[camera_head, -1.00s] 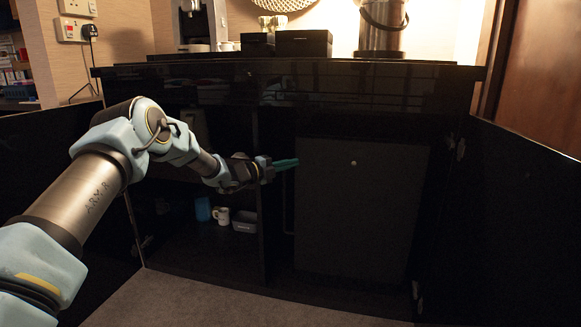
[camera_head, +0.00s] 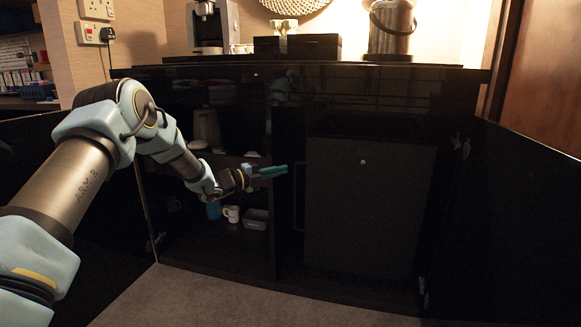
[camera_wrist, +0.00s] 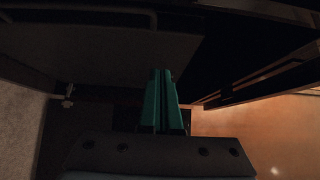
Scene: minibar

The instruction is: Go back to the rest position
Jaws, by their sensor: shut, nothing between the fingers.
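My gripper (camera_head: 274,171) is shut and empty, its teal fingers pointing right in the head view. It is in front of the open dark cabinet (camera_head: 371,98), near the upright divider and left of the dark fridge door (camera_head: 368,215). In the wrist view the two fingers (camera_wrist: 161,100) lie together with nothing between them. My arm reaches in from the left of the head view.
The left compartment holds a white mug (camera_head: 231,213), a grey bin (camera_head: 256,219) and a blue cup (camera_head: 213,209). An open door (camera_head: 522,210) stands at right. A coffee machine (camera_head: 212,27) and a steel bucket (camera_head: 391,27) stand on top. The carpet (camera_head: 250,300) in front is clear.

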